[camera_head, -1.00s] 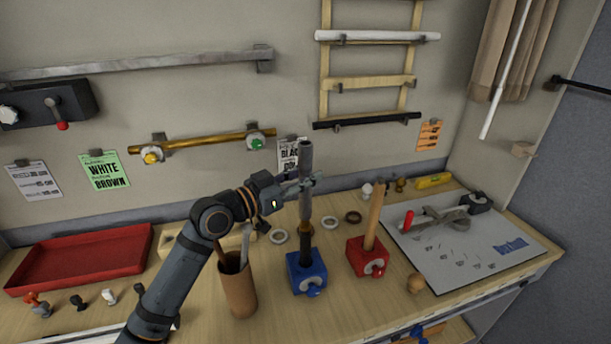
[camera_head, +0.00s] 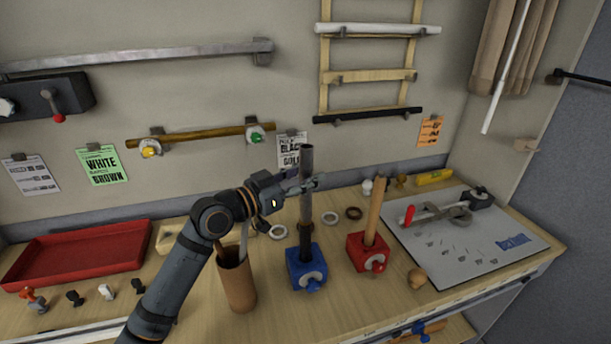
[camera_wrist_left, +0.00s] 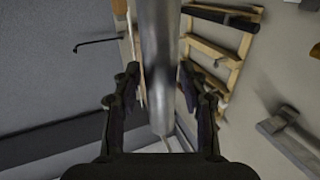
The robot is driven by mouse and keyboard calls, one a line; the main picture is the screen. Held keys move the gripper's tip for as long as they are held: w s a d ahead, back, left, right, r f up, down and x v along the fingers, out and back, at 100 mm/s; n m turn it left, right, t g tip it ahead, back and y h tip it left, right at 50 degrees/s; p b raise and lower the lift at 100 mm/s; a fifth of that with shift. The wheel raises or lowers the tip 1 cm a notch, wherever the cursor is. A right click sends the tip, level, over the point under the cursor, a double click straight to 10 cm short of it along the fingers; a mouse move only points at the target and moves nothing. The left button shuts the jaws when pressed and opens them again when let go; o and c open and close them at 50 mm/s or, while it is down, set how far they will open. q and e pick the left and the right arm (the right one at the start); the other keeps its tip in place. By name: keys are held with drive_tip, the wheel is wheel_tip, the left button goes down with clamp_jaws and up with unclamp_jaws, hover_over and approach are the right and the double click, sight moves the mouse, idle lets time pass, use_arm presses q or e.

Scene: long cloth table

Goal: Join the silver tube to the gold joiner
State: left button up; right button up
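The silver tube (camera_head: 307,163) stands upright above the blue clamp block (camera_head: 306,268). Its lower end meets the small gold joiner (camera_head: 305,228), which sits on top of a dark rod (camera_head: 305,246) held in that block. How deep the tube sits in the joiner I cannot tell. My left gripper (camera_head: 308,183) is around the tube's upper part. In the left wrist view the tube (camera_wrist_left: 160,60) runs between the two fingers, with narrow gaps showing on both sides, so the fingers look open. My right gripper is not in view.
A red block (camera_head: 368,252) with a wooden rod stands to the right. A brown cup (camera_head: 237,285) with tools stands left of the blue block. Loose rings (camera_head: 330,219) lie behind. A red tray (camera_head: 75,257) is at left, a grey board (camera_head: 465,245) at right.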

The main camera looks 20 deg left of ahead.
use_arm(q)
drive_tip(key=shift+o, duration=0.5)
drive_tip(key=shift+f, duration=0.1)
wheel_tip(320, 180, up, 10)
idle(0.6)
